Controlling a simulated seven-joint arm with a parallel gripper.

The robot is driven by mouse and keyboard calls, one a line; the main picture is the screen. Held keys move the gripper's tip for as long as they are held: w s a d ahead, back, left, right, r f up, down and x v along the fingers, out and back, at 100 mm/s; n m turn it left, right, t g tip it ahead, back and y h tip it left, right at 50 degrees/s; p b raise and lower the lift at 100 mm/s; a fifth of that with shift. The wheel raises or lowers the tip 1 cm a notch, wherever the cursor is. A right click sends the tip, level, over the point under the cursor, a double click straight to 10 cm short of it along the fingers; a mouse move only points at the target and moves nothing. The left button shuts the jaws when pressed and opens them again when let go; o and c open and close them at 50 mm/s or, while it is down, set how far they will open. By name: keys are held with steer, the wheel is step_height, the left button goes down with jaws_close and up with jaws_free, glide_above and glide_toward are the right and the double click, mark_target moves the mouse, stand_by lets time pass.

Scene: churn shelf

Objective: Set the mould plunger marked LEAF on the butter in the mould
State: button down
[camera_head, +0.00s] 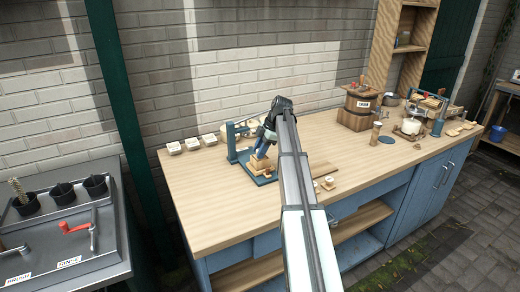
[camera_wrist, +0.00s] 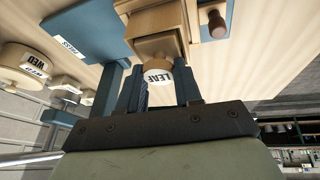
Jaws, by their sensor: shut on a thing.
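The plunger marked LEAF (camera_wrist: 157,74) is wooden, with a white lettered label on its round knob. My gripper (camera_wrist: 158,92) is shut on this knob, one dark finger on each side. The plunger's square wooden block (camera_wrist: 160,47) lines up with the wooden mould (camera_wrist: 155,18) beyond it. I cannot tell whether it touches the butter, which is hidden. The base, labelled PRESS, also shows in the wrist view (camera_wrist: 90,28).
The blue press post (camera_head: 231,142) stands just left of my gripper. Small wooden pieces (camera_head: 326,184) lie to the right. A wooden churn (camera_head: 358,108) stands farther right. The front-left bench top is clear.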

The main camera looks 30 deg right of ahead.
steer(key=shift+f, duration=0.3)
steer(key=shift+r, duration=0.1)
stand_by(0.4)
steer(key=c, duration=0.7)
jaws_free()
steer(key=c, duration=0.4)
steer(key=shift+o, duration=0.2)
steer(key=v, duration=0.9)
steer(key=shift+r, duration=0.35)
steer(key=shift+d, duration=0.1)
stand_by(0.6)
